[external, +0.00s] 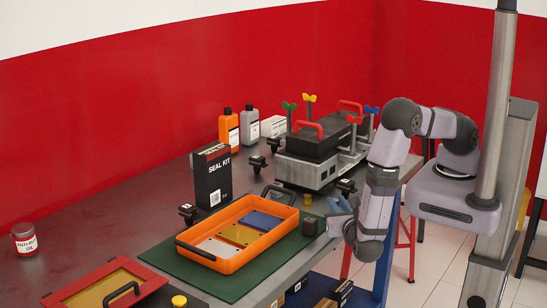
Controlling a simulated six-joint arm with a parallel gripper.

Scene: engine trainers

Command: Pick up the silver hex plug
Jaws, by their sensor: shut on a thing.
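My gripper (340,218) is low over the table's right front edge, to the right of the orange tray. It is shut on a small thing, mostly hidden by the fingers. I cannot make out the silver hex plug for certain, so I cannot tell from this view whether it is the held thing. A dark small block (309,227) stands just left of my gripper, near the tray's right end.
The orange tray (215,262) with white, yellow and blue compartments lies on a green mat (262,278). A black seal kit box (212,178) stands behind it. The engine block (306,170) is at the back. A red-framed tray (68,296) is front left.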

